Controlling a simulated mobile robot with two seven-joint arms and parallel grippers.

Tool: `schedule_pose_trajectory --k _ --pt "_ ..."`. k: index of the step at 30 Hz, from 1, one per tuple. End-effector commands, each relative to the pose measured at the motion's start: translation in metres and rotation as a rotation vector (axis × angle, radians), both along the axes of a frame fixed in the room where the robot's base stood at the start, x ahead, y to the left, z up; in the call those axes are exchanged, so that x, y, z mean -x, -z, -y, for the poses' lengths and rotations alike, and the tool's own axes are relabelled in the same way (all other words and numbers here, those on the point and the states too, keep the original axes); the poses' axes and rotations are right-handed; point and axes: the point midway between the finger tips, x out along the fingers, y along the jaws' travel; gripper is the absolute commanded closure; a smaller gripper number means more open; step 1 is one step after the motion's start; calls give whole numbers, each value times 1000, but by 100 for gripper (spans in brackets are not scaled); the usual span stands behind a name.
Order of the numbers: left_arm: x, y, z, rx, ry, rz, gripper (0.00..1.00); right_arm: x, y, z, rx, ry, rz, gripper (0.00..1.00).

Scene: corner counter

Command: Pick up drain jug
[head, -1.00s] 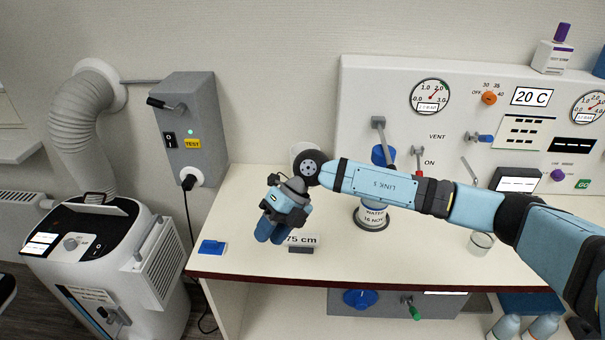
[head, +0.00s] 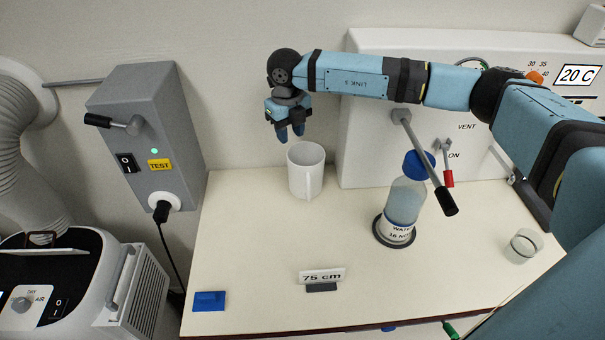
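The drain jug is a white, open-topped jug (head: 305,172) standing upright at the back of the counter, left of the panel housing. Its handle faces the front. My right gripper (head: 290,136) hangs above and slightly left of the jug's rim in the picture, fingers pointing down. The fingers look close together at this size, and I cannot tell whether there is a gap between them. Nothing shows in them. Whether the gripper is directly over the jug or behind it is hard to judge. My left gripper is not in view.
A blue-capped water bottle (head: 404,208) stands on a dark ring right of the jug, beside a lever (head: 425,160). A glass beaker (head: 523,246) is at the right. The counter's middle is clear.

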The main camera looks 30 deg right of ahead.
Motion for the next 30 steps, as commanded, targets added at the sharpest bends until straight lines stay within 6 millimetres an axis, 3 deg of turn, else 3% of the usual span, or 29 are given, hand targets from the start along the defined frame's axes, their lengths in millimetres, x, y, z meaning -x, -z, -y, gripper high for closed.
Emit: schedule_pose_trajectory --k 7,14,24,30 --pt "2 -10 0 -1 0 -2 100 1 45 1 -1 0 -3 64" --pt "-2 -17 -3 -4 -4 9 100 1 60 1 -1 -1 -1 64" --pt "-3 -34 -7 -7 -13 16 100 7 105 0 -1 0 -1 64" --pt "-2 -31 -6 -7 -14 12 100 6 109 0 -1 -1 1 64"
